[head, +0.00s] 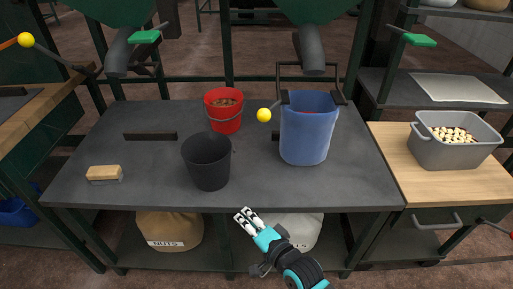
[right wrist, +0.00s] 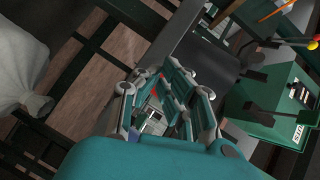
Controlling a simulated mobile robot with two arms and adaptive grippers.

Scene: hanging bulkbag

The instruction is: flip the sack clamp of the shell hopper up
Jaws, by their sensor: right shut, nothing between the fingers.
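Two green hoppers with grey spouts hang above the bench: the left spout (head: 118,52) and the right spout (head: 312,52). A yellow-knobbed lever (head: 264,115) sits low beside the right spout, left of the blue bucket; another yellow knob (head: 26,40) is on a rod left of the left spout. I cannot tell for certain which parts are the sack clamp. My right gripper (head: 246,217) is shut and empty at the bench's front edge, well apart from both levers. It also shows in the right wrist view (right wrist: 165,98). My left gripper is out of view.
On the dark bench (head: 160,185) stand a black bucket (head: 208,162), a red bucket (head: 225,112), a blue bucket (head: 305,135) and a brush (head: 104,174). A NUTS sack (head: 168,228) lies below. A grey crate (head: 450,150) stands right. The bench's front right is clear.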

